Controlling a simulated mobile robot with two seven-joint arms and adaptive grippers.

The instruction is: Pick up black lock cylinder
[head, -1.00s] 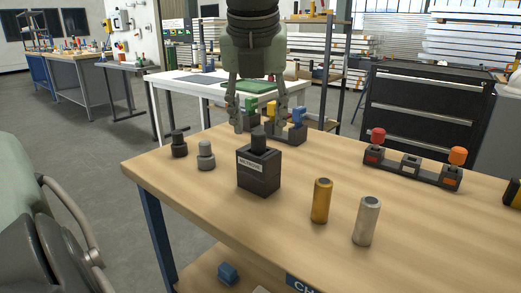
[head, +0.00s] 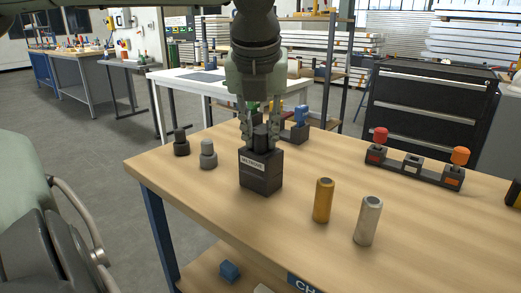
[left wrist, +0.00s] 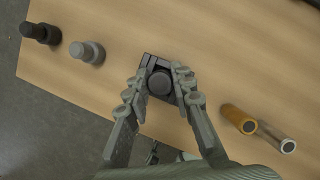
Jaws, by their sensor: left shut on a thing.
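A black lock cylinder (head: 261,136) stands upright in a dark box-shaped holder (head: 261,174) with a pale label, on the wooden workbench. My left gripper (head: 260,130) comes down from above and is shut on the cylinder's upper part, one finger on each side. In the left wrist view, the round dark top of the cylinder (left wrist: 160,84) lies between the two fingers of the left gripper (left wrist: 161,76). The cylinder's lower part is hidden inside the holder. My right gripper is not in view.
A black stepped piece (head: 181,142) and a grey one (head: 208,154) stand left of the holder. A brass cylinder (head: 323,201) and a silver cylinder (head: 368,221) stand to its right. A dark rack (head: 435,179) holds red and orange pieces. Another rack with coloured pieces is partly hidden behind the gripper.

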